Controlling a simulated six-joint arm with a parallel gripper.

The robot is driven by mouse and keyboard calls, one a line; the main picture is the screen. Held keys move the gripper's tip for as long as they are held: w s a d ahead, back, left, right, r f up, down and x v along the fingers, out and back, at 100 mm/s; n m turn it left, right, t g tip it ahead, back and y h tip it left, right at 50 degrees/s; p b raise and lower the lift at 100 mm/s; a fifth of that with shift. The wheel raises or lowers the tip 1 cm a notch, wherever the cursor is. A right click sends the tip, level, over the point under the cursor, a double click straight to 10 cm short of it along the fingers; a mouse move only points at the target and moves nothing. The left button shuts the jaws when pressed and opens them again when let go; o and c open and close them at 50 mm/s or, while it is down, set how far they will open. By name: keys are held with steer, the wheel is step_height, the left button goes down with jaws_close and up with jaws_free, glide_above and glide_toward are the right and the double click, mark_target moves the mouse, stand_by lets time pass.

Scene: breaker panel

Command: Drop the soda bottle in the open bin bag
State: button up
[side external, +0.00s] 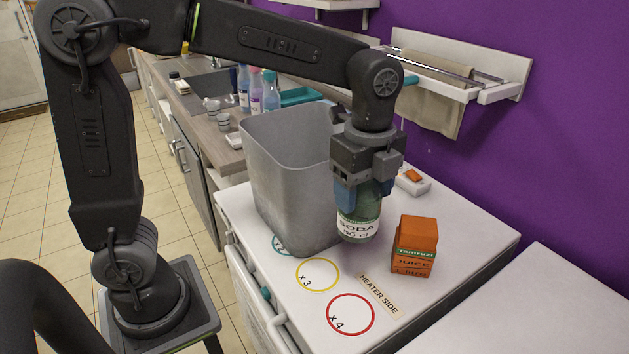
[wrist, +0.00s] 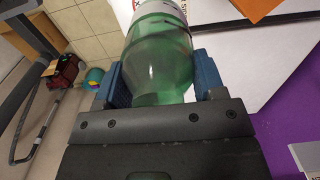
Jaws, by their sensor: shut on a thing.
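The green soda bottle (side external: 358,222) with a white label is upright in the side view, in front of and to the right of the grey bin (side external: 290,187). My gripper (side external: 359,192) comes down from above and is shut on its upper part. In the wrist view the bottle (wrist: 160,60) sits between the two blue fingers of my gripper (wrist: 158,82). The bottle's base looks close to the white top; I cannot tell if it touches. The grey bin stands open at the top; its inside is partly visible, and I cannot make out a bag.
An orange juice carton (side external: 414,246) stands just right of the bottle on the white worktop (side external: 455,245). Coloured rings and a "HEATER SIDE" label (side external: 380,296) mark the front. A towel rack (side external: 450,80) is on the purple wall. Several bottles (side external: 256,90) stand by the sink behind.

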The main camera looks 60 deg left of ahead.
step_height(320, 180, up, 14)
steer(key=w+a, duration=0.3)
steer(key=a, duration=0.9)
steer(key=w+a, duration=0.3)
steer(key=a, duration=0.8)
step_height(320, 180, down, 12)
steer(key=shift+r, duration=0.2)
steer(key=shift+a, duration=0.1)
steer(key=o, duration=1)
